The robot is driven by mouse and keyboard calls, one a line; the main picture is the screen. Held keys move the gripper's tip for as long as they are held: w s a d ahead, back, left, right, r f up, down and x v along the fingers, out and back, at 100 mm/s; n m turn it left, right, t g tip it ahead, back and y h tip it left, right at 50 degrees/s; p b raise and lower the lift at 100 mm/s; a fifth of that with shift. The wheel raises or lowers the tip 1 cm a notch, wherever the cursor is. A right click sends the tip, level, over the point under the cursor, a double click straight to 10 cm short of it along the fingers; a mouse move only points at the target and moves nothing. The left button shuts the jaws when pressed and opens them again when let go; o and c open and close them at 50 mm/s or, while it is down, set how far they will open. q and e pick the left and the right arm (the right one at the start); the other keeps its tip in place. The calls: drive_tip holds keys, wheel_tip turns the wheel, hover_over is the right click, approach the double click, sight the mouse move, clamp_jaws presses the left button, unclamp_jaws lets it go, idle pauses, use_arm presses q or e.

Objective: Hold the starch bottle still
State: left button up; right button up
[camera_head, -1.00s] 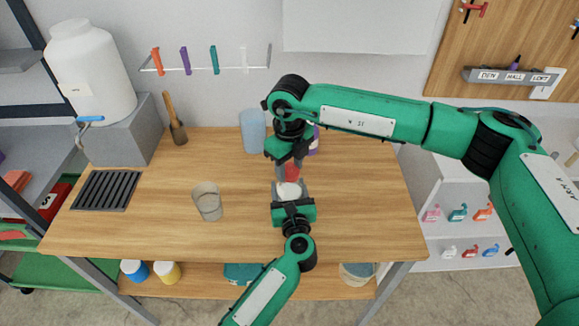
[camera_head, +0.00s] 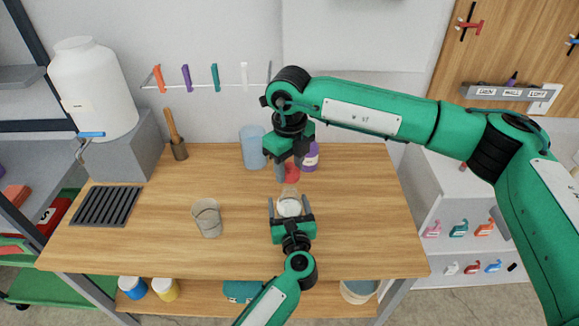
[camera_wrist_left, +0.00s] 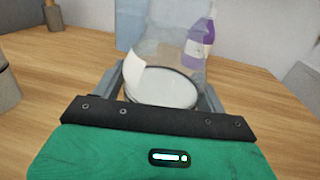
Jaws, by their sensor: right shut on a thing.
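The starch bottle (camera_head: 289,207), clear with white contents, stands on the table between the fingers of my left gripper (camera_head: 289,203). In the left wrist view the bottle (camera_wrist_left: 163,88) is upright, with a white label at its left side. My left gripper's fingers stand at either side of it, apart from the glass as far as I can see. My right gripper (camera_head: 289,172) points down above the bottle, shut on a red piece (camera_head: 292,171) that looks like a stopper. The fingers partly hide this piece.
A clear beaker (camera_head: 207,218) stands left of the bottle on the wooden table (camera_head: 350,225). A blue container (camera_head: 253,147) and a purple bottle (camera_head: 311,157) stand behind. A dark rack (camera_head: 106,206) lies at the left. The table's right side is clear.

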use_arm(q)
drive_tip(key=shift+o, duration=0.8)
